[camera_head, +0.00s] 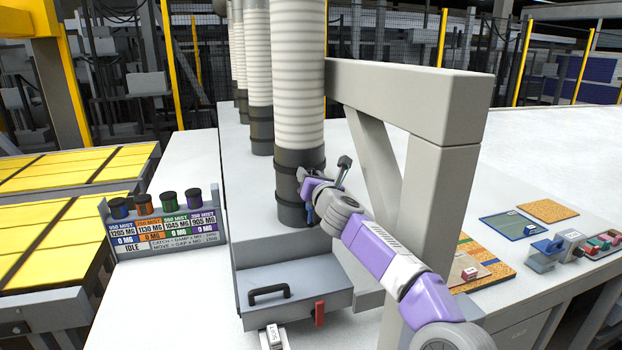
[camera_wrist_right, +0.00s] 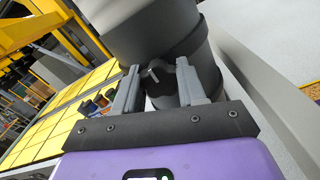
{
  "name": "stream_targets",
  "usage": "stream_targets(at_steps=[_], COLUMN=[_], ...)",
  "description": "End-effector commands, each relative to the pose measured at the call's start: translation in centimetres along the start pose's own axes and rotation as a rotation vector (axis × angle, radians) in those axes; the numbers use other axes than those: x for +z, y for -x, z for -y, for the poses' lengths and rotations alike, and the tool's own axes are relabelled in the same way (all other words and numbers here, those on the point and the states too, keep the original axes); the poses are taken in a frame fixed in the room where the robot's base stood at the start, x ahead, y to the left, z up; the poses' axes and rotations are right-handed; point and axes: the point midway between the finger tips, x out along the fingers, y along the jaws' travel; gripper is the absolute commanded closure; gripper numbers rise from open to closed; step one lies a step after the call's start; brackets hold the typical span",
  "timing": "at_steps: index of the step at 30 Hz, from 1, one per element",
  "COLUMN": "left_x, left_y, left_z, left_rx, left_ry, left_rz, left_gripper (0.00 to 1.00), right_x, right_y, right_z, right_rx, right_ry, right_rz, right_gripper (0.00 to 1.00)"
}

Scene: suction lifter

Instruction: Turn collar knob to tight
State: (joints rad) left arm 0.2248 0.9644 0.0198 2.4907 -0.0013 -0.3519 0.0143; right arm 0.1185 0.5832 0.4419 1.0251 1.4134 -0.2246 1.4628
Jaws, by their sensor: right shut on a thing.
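The nearest ribbed white tube (camera_head: 297,80) ends in a dark collar (camera_head: 290,212) at the grey housing. My right gripper (camera_head: 308,190) is at the right side of this collar, its arm coming in from the lower right. In the right wrist view, the two grey fingers (camera_wrist_right: 160,82) stand on either side of a small dark knob (camera_wrist_right: 153,74) with a pale mark, against the dark collar (camera_wrist_right: 145,28), and are shut on it. The knob is mostly hidden by the gripper in the head view. My left gripper is not in view.
A grey post with a beam (camera_head: 437,180) stands right beside my right arm. A drawer with a black handle (camera_head: 269,293) and red tab is below the collar. A label panel with several coloured knobs (camera_head: 165,232) stands left. Small trays and blocks lie on the table at right.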

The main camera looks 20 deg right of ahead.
Motion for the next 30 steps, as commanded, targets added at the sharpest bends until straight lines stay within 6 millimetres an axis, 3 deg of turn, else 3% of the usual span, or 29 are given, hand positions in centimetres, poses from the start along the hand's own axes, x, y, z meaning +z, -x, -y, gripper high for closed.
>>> stream_targets(at_steps=[12,13,17,30], left_x=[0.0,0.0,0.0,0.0], left_y=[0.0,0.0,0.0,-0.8], left_z=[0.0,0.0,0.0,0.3], left_rx=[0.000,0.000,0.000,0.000], left_ry=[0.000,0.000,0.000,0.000], left_rz=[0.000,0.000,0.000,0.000], left_gripper=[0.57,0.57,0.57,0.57], right_x=[-0.3,-0.3,-0.3,-0.2], right_y=[-0.1,-0.1,-0.1,1.0], right_z=[0.1,0.1,0.0,0.1], right_rx=[-0.001,-0.001,-0.001,0.000], right_ry=[-0.011,-0.011,-0.010,-0.007], right_rz=[-0.006,-0.006,-0.004,0.000], right_gripper=[0.90,0.55,0.35,0.34])
